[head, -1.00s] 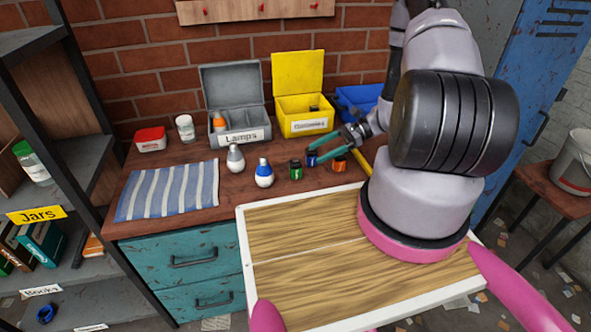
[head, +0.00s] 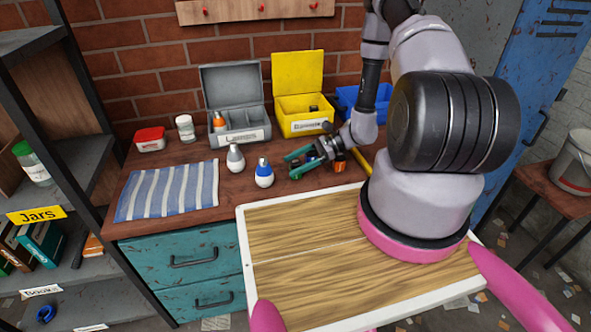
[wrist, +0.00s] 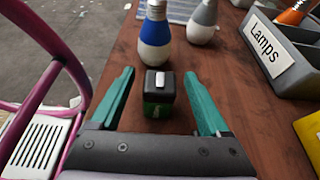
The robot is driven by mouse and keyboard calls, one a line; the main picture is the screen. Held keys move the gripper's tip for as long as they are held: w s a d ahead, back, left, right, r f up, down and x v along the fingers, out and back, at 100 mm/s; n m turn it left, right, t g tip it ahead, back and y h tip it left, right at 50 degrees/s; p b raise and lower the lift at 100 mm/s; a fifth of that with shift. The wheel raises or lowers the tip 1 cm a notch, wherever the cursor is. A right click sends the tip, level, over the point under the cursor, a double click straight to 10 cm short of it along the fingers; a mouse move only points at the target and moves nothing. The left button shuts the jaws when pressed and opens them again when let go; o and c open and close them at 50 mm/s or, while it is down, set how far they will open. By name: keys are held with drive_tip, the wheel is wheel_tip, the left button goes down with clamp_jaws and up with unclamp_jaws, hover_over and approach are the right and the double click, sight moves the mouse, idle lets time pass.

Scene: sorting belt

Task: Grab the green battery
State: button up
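The green battery (wrist: 158,96), a small block with a black top, a pale terminal and a green lower part, stands on the wooden bench. In the wrist view it is between the two teal fingers of my gripper (wrist: 161,76), with a gap on each side. My gripper is open. In the head view my gripper (head: 292,165) is low over the bench, and its fingers mostly hide the green battery. An orange battery (head: 340,164) is right of my gripper. The blue battery is mostly hidden by my gripper in the head view.
A blue-and-white bulb (head: 264,174) and a grey-and-white bulb (head: 235,158) stand left of my gripper. Behind are the grey Lamps box (head: 245,137), the open yellow box (head: 305,126) and a blue bin (head: 352,97). A striped cloth (head: 168,191) lies at the left.

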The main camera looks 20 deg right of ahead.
clamp_jaws()
drive_tip(key=shift+r, duration=0.1)
